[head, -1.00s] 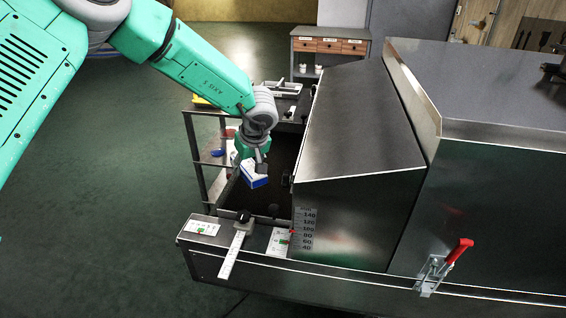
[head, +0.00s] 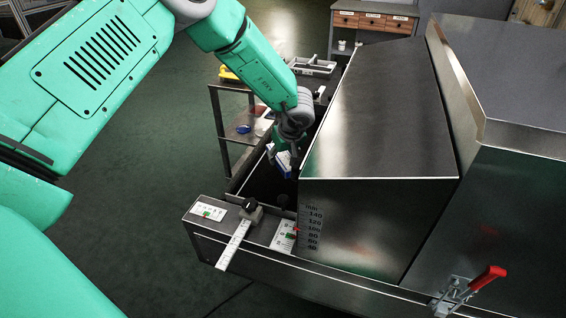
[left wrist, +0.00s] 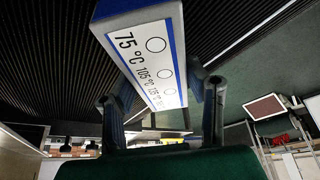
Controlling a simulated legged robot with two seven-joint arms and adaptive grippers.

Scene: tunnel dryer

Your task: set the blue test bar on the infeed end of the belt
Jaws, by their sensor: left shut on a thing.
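The blue test bar (head: 283,161) is blue and white and hangs in my left gripper (head: 287,154), over the dark belt close to the hood's left edge. In the left wrist view the bar (left wrist: 141,45) shows a white face with circles and temperatures such as 75 °C, and blue edges. The fingers of my left gripper (left wrist: 162,108) are on both sides of it. The black ribbed belt (left wrist: 45,65) lies beyond the bar; I cannot tell whether they touch. In the head view the belt (head: 262,184) is partly hidden by the arm. My right gripper is not in view.
The steel hood (head: 385,110) stands right beside the gripper. A red-handled clamp (head: 487,278) is at lower right. Floor at left is clear.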

